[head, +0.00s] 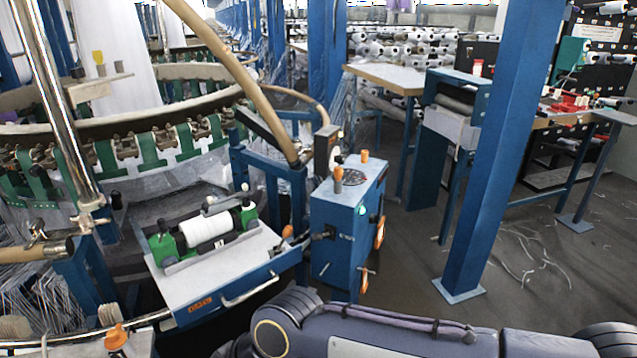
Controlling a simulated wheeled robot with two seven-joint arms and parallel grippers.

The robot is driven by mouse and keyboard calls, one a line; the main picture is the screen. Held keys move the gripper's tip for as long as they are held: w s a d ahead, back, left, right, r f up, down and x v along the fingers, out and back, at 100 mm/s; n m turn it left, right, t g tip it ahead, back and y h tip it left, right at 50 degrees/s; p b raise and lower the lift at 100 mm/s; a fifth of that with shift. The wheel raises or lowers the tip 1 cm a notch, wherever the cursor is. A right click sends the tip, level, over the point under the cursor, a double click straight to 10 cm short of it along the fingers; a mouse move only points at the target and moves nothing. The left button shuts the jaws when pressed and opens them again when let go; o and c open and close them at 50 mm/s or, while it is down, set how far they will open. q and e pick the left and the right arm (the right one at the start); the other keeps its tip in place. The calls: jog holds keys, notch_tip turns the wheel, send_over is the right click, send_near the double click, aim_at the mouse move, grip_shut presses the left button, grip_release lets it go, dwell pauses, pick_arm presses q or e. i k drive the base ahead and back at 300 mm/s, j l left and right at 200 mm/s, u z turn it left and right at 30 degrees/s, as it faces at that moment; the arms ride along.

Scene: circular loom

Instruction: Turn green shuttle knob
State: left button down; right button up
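A green shuttle (166,247) with a white thread roll (207,230) lies across a pale tray (205,283) with a blue front, left of centre in the head view. Small light-coloured knobs stand up from the shuttle's two green ends: one at the near left end (162,226) and one at the far right end (245,188). A pale handle-like part (216,206) sits above the roll. I cannot tell which of these is the knob named in the task. Neither of my grippers is in view. Only links of one of my arms show along the bottom edge, apart from the shuttle.
A blue control box (345,225) with orange knobs stands right of the tray. A blue post (500,150) stands at the right. The grey floor (400,245) between box and post is clear.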

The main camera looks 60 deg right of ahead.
aim_at(246, 202)
jog(key=i+l+z, duration=0.1)
jog(key=i+l, duration=0.15)
jog(key=l, duration=0.25)
jog(key=i+l+z, duration=0.15)
jog(key=l, duration=0.35)
jog(key=i+l+z, duration=0.1)
jog(key=i+l, duration=0.3)
jog(key=i+l+z, duration=0.15)
jog(key=i+l, duration=0.15)
jog(key=l, duration=0.2)
